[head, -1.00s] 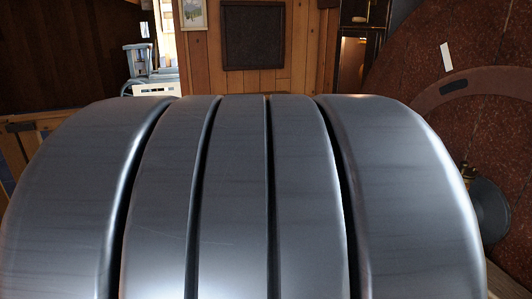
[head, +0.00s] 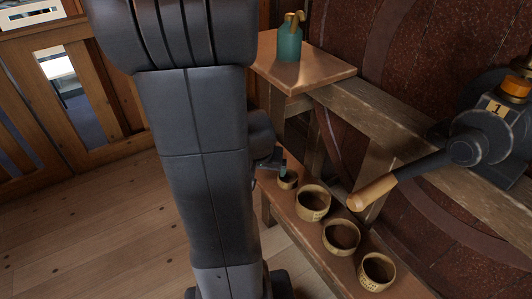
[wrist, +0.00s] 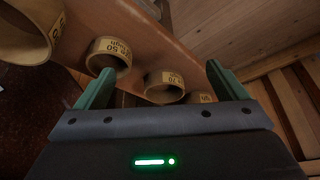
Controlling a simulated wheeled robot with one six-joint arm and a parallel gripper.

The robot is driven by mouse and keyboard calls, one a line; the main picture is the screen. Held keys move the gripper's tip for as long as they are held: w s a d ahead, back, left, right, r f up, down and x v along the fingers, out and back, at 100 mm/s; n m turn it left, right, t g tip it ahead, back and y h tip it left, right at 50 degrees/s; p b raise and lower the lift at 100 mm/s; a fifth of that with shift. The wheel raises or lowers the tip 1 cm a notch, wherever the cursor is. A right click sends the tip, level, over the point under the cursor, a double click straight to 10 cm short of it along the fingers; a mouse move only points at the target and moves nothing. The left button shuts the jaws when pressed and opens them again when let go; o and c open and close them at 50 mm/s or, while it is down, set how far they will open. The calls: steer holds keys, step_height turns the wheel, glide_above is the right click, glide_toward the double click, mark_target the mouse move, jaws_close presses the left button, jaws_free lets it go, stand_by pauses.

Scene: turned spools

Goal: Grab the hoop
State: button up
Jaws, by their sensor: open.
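Several tan hoops stand in a row on a wooden shelf (head: 322,262) in the head view: a small one (head: 288,181) at the far end, then a second (head: 313,204), a third (head: 341,238) and a fourth (head: 376,272). My gripper (head: 281,164) is just above the small far hoop, partly hidden by my arm. In the wrist view its green fingers (wrist: 159,78) are apart and empty. Printed hoops show beyond and between them: a middle one (wrist: 164,88), one marked 50 (wrist: 108,56) near the left finger, and a large one (wrist: 30,32), cut off at the left.
A teal bottle (head: 289,42) stands on the upper wooden ledge (head: 305,70). A dark crank with a wooden handle (head: 375,191) juts over the shelf from the right. The plank floor (head: 90,225) at left is clear.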

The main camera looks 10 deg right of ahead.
steer(key=w+d, duration=0.1)
steer(key=w, duration=0.1)
steer(key=w+d, duration=0.1)
steer(key=w, duration=0.2)
steer(key=w+d+p, duration=0.1)
steer(key=w, duration=0.2)
steer(key=shift+w, duration=0.2)
steer(key=b+x, duration=0.1)
steer(key=x, duration=0.4)
steer(key=shift+w, duration=0.15)
steer(key=c, duration=1)
